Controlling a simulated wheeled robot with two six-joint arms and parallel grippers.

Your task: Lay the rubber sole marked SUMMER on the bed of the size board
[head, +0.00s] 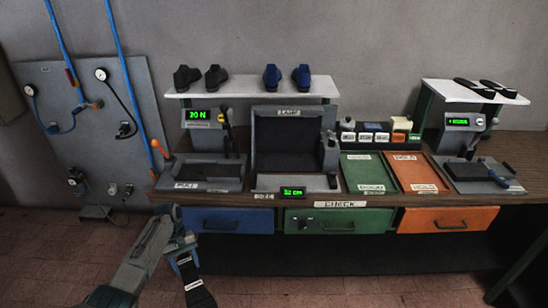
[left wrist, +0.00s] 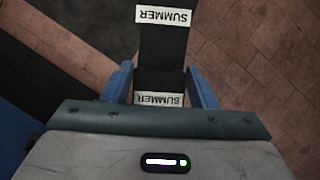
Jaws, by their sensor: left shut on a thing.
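My left gripper (head: 182,252) is shut on a black rubber sole (head: 199,296), in front of the bench and lower than its top. The sole hangs down from the jaws with a white label on it. In the left wrist view the sole (left wrist: 163,45) runs between the blue fingers (left wrist: 161,84), and two white labels read SUMMER. The size board (head: 290,182) appears to be the low grey unit at the bench's front middle, with a green readout of about 32 cm; its bed looks empty. My right gripper is not in view.
A dark open booth (head: 287,143) stands behind the size board. A press with a lever (head: 207,172) is at its left. Green (head: 368,172) and orange (head: 418,172) trays lie at its right. Shoes and soles sit on raised shelves. Drawers (head: 228,220) line the bench front.

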